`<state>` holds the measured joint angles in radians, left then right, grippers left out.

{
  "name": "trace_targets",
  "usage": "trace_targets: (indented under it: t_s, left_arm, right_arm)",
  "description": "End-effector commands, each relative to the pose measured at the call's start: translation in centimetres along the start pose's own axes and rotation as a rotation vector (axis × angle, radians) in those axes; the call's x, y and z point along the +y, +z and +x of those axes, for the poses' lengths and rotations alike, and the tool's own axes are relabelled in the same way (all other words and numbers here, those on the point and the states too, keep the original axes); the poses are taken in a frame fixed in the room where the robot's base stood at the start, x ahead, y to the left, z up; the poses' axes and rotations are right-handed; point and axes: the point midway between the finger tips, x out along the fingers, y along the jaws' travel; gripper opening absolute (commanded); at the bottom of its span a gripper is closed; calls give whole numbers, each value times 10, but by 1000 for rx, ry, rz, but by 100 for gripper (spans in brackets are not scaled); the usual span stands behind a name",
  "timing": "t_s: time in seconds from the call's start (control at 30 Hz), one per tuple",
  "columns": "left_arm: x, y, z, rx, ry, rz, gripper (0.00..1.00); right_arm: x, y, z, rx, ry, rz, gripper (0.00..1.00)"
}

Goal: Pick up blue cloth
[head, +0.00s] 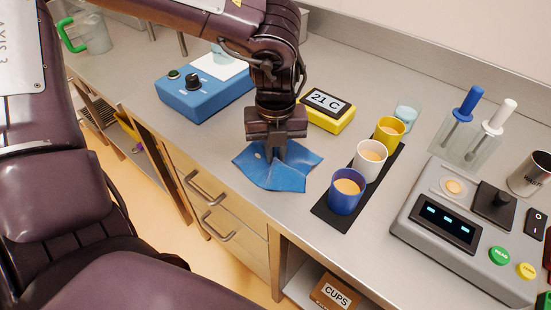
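The blue cloth (292,177) lies crumpled on the grey counter, near its front edge. My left gripper (279,155) comes down from above with its fingers pointing at the middle of the cloth. The fingertips are at or just above the cloth. The fingers look close together, but I cannot tell whether cloth is between them. My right gripper is not in view.
A dark mat (324,208) holds blue, white and yellow cups of powder just right of the cloth. A yellow thermometer (330,118) and a blue device (190,102) stand behind. A grey control console (405,218) is at right. Drawers (215,190) are below.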

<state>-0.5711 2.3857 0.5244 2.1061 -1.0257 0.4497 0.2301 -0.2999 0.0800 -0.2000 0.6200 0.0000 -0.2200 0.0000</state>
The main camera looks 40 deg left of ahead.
Motion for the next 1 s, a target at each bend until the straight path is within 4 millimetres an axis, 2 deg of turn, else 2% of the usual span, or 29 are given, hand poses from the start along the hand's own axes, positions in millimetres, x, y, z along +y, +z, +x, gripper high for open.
trace_targets:
  t_s: [0.17, 0.4, 0.8, 1.0]
  left_arm:
    - [1, -1, 2, 4, 4, 0, 0]
    - [1, -1, -3, 3, 4, 0, 0]
    - [0, 0, -85, -1, 0, 0, 0]
    - [0, 0, -117, -1, 1, 1, 0]
  right_arm:
    - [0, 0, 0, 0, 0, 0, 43]
    - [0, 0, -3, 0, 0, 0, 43]
    - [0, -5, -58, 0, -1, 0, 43]
    - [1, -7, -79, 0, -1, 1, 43]
